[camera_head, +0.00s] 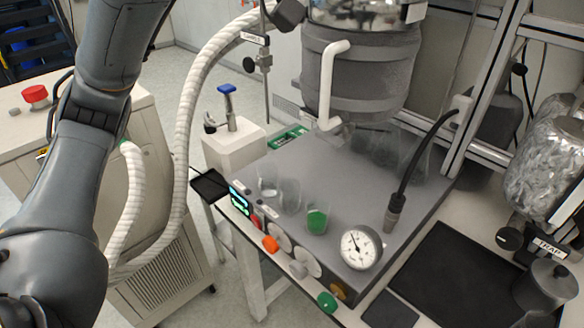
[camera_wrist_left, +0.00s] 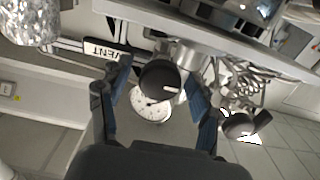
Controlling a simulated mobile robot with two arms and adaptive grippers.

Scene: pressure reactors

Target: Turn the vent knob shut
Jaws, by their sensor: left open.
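The vent knob (camera_wrist_left: 160,80) is a round black knob with a white pointer mark in the left wrist view. It sits beside a white label (camera_wrist_left: 107,50) reading VENT, which appears upside down. My left gripper (camera_wrist_left: 158,77) is open, with one blue-padded finger on each side of the knob in the picture. A gap shows at the left finger; I cannot tell whether the right finger touches the knob. In the head view my left arm rises out of the top edge, so its gripper is hidden there. My right gripper is not in view.
A second black knob (camera_wrist_left: 240,125) and a round gauge (camera_wrist_left: 150,108) show nearby in the wrist view. In the head view a grey reactor vessel (camera_head: 360,75) stands above a grey control unit (camera_head: 350,185) with beakers. A white corrugated hose (camera_head: 187,120) hangs by my arm.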

